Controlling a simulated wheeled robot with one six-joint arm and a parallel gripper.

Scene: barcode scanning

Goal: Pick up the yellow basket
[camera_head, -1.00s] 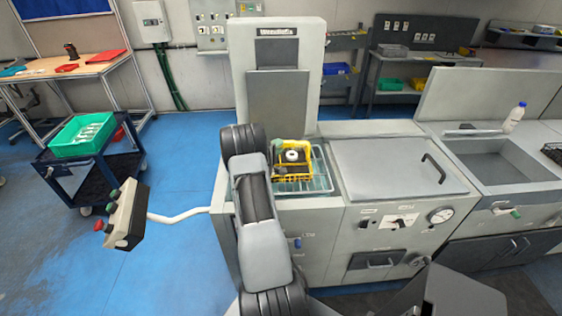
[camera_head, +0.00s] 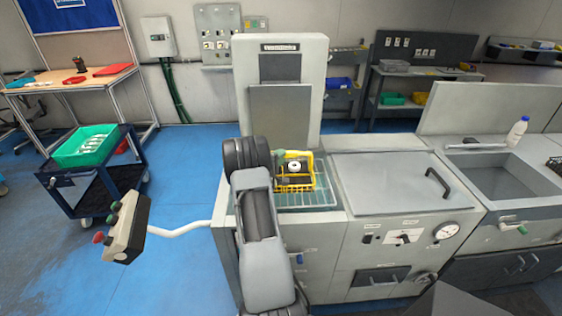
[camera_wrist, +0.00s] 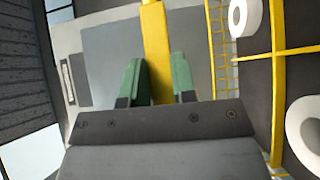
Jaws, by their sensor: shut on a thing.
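The yellow basket (camera_head: 308,182) is at the wire rack of the grey machine in the head view, partly hidden by my arm. It holds dark contents and white ring-shaped parts; in the wrist view white rings (camera_wrist: 304,130) show at the right. In the wrist view my gripper (camera_wrist: 160,84) has green fingers on both sides of a yellow bar of the basket (camera_wrist: 156,45) and is shut on it. In the head view the gripper is mostly hidden behind my arm. I cannot tell whether the basket touches the rack.
The wire rack (camera_head: 322,201) sits left of a closed grey lid (camera_head: 385,178) with a black handle. A sink (camera_head: 500,180) and a white bottle (camera_head: 517,130) are at the right. A control box (camera_head: 127,228) sticks out at the left, beyond it a cart with a green crate (camera_head: 86,147).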

